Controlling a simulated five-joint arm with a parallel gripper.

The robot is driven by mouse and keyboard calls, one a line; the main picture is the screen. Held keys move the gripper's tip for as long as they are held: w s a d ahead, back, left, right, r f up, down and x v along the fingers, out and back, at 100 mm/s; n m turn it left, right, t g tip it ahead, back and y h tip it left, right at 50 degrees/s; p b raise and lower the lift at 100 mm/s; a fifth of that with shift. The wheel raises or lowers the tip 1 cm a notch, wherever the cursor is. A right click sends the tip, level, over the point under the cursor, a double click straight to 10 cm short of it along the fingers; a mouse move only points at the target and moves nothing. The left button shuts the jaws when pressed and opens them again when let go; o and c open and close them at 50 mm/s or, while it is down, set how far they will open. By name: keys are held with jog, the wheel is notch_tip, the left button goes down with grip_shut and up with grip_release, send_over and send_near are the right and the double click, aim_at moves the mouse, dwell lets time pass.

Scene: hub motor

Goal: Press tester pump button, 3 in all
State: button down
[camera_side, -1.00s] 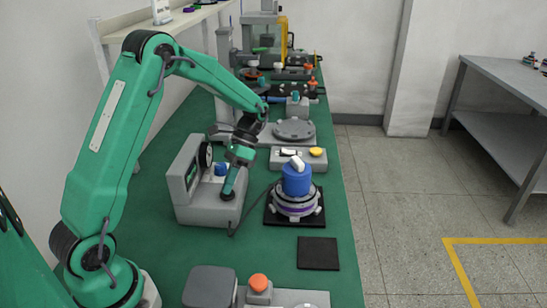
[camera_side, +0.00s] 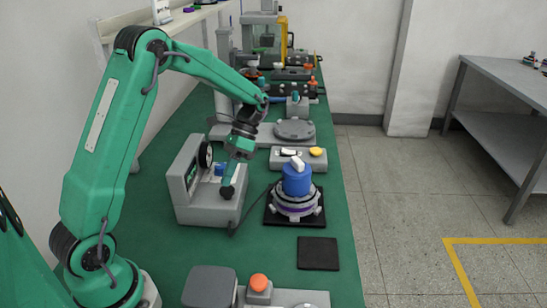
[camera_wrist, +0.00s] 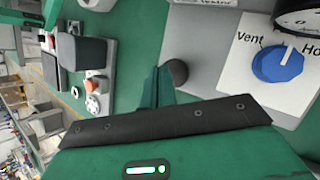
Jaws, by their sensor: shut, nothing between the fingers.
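The grey tester (camera_side: 205,207) stands on the green bench, with a display and gauge on its upright panel. Its blue knob (camera_wrist: 278,62) sits on a white plate marked "Vent" and "Ho…" in the wrist view. A dark round button (camera_wrist: 177,72), which looks like the pump button, is on the tester's grey top; it also shows in the side view (camera_side: 227,192). My gripper (camera_side: 230,181) is shut and empty, pointing down just above the button. In the wrist view its fingertips (camera_wrist: 155,72) appear beside the button; I cannot tell whether they touch it.
A hub motor with a blue top (camera_side: 297,181) stands on a black pad right of the tester, with a cable between. An empty dark pad (camera_side: 318,253) and an orange button (camera_side: 259,283) are nearer. A grey unit with a yellow button (camera_side: 316,152) stands behind.

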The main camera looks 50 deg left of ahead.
aim_at(229, 190)
jog(key=shift+r, duration=0.1)
jog(key=shift+r, duration=2.45)
jog(key=s+d+r+n+t+y, duration=0.1)
jog(key=s+d+r+n+t, duration=0.1)
jog(key=s+d+r+t, duration=0.2)
jog(key=s+d+r+n+t, duration=0.3)
jog(key=s+d+r+t, duration=0.1)
jog(key=s+t, duration=0.4)
jog(key=shift+s+d+t+y, duration=0.4)
jog(key=shift+s+d, duration=0.05)
jog(key=shift+d, duration=0.05)
dwell(0.5)
